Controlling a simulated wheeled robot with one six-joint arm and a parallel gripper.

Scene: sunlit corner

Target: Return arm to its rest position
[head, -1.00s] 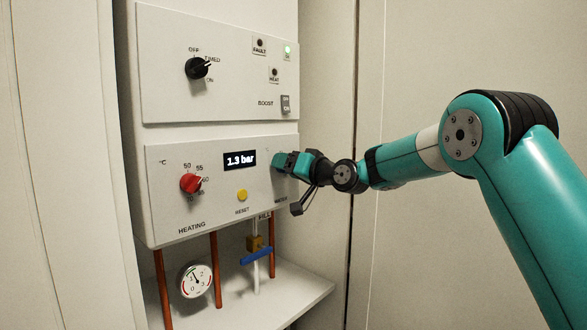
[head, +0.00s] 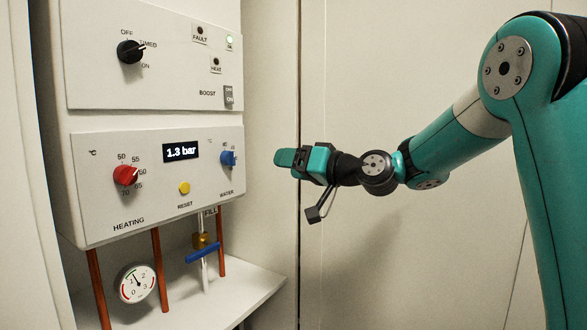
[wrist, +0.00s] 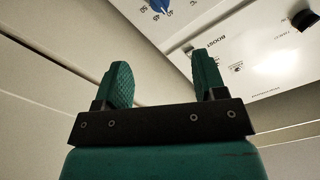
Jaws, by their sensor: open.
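My gripper (head: 284,158) is a teal and black parallel gripper. In the head view it is in the air to the right of the boiler's lower panel (head: 100,190), apart from it. In the wrist view its two teal fingers (wrist: 162,82) stand apart with nothing between them. The blue water knob (head: 227,158) on the panel is the nearest control to the fingertips in the head view. A part of that knob also shows at the top of the wrist view (wrist: 160,5).
The red heating knob (head: 126,176), yellow reset button (head: 184,188) and display (head: 181,152) reading 1.3 bar are on the lower panel. Below are a gauge (head: 138,284), copper pipes and a blue fill lever (head: 204,253) above a shelf (head: 255,285). Upper panel holds a black knob (head: 131,51).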

